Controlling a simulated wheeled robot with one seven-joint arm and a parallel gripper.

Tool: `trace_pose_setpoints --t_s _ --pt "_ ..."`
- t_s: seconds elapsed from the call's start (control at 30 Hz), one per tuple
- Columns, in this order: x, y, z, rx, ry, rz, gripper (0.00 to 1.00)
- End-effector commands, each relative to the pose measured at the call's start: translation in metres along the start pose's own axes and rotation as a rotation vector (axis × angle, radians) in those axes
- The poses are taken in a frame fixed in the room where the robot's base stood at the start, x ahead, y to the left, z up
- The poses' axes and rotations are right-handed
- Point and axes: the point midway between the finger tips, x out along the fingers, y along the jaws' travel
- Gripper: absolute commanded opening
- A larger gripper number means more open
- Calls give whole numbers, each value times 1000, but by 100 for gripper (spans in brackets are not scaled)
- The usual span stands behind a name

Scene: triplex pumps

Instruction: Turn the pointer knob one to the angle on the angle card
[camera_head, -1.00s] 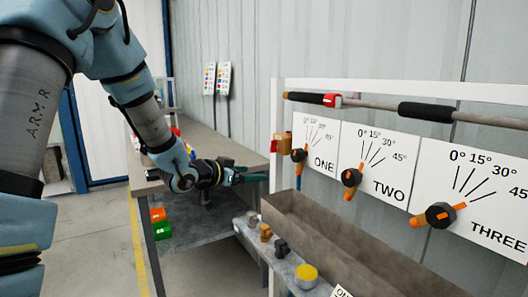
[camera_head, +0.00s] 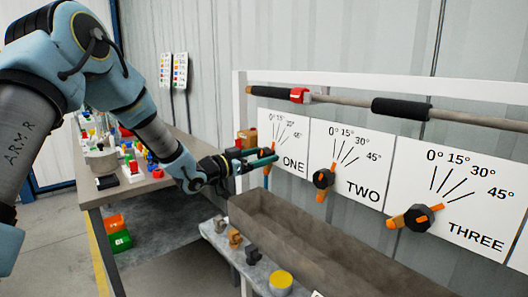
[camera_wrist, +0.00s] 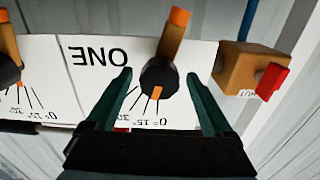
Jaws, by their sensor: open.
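Pointer knob one has a black hub with a long orange handle and a short orange tip. In the wrist view, knob one (camera_wrist: 174,36) appears upside down, its short tip pointing near the 0° line. My gripper (camera_wrist: 159,76) is open, with a green finger on each side of the hub; I cannot tell whether they touch it. In the head view, my gripper (camera_head: 262,158) is at panel ONE (camera_head: 292,162) and partly hides knob one (camera_head: 267,170). I see no readable angle card; only a sliver of a white card (camera_head: 316,293) shows at the bottom edge.
Knob two (camera_head: 323,178) and knob three (camera_head: 418,217) are to the right. A brown box with a red part (camera_wrist: 243,68) is beside knob one. A bar (camera_head: 345,103) runs above the panels. A brown trough (camera_head: 300,235) and grey shelf (camera_head: 222,243) lie below.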

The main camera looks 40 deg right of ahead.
Motion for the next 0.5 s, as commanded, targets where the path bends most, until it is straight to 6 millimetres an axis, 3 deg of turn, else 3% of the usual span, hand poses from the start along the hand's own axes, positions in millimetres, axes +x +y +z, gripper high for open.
trace_pose_setpoints --t_s 0.17,0.43,0.5 --pt "11 0 0 1 0 0 86" --pt "12 0 0 0 -1 -1 86" --pt "11 0 0 0 -1 -1 78"
